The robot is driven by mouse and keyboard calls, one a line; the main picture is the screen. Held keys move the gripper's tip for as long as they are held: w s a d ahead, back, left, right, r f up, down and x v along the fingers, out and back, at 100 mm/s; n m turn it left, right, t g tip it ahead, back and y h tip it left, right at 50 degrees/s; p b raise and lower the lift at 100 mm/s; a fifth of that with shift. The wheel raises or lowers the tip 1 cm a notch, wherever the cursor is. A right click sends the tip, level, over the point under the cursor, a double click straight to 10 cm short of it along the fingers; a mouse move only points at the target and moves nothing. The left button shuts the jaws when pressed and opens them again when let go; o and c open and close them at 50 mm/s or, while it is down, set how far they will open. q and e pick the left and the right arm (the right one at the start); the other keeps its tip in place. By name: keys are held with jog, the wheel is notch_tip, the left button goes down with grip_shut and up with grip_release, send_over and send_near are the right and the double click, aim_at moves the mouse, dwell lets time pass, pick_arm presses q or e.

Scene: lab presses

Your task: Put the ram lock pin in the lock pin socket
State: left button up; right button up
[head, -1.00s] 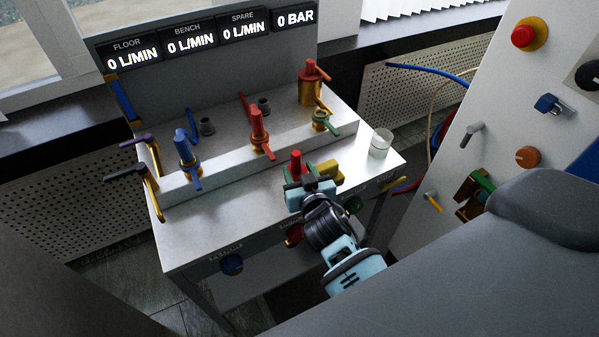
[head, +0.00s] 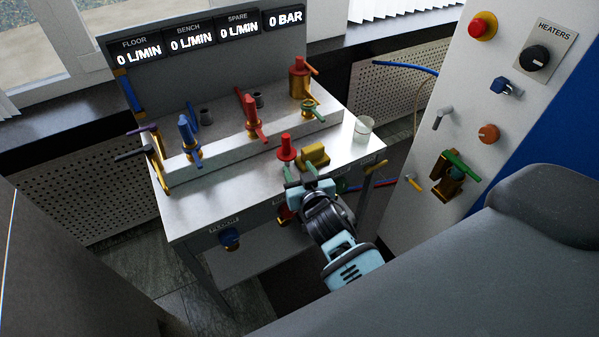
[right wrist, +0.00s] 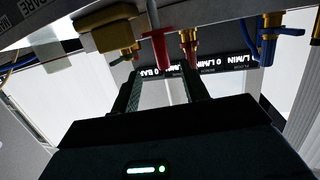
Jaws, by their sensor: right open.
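A red pin (head: 286,148) with a wide collar stands upright near the front of the bench top, beside a yellow block (head: 314,155). My right gripper (head: 299,172) is open and empty at the bench's front edge, just short of the pin and apart from it. In the right wrist view the red pin (right wrist: 158,48) shows beyond the open fingers (right wrist: 163,85), with the yellow block (right wrist: 108,32) to its left. I cannot tell which part is the lock pin socket. My left gripper is not in view.
The bench (head: 205,206) carries a raised ledge with a blue valve (head: 188,136), a red valve (head: 253,118) and a brass fitting with a red handle (head: 300,82). A clear cup (head: 364,130) stands at the right corner. A control panel (head: 462,90) rises at right. The bench's front left is clear.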

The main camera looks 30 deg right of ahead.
jog(key=shift+f, duration=0.1)
dwell(0.3)
jog(key=s+a+f+n+g+y, duration=0.1)
jog(key=s+f, duration=0.4)
jog(key=s, duration=0.8)
jog(key=s+a+f+n+g+y, duration=0.1)
jog(key=s+f+g, duration=0.3)
jog(key=s, duration=1)
jog(key=s+a+f+n+g+y, duration=0.1)
jog(key=s+a+f+g+y, duration=0.1)
jog(key=s+f, duration=0.6)
jog(key=s, duration=0.5)
jog(key=shift+s+f+g, duration=0.15)
jog(key=shift+g, duration=0.25)
jog(key=shift+o, duration=0.4)
jog(key=shift+a, duration=0.1)
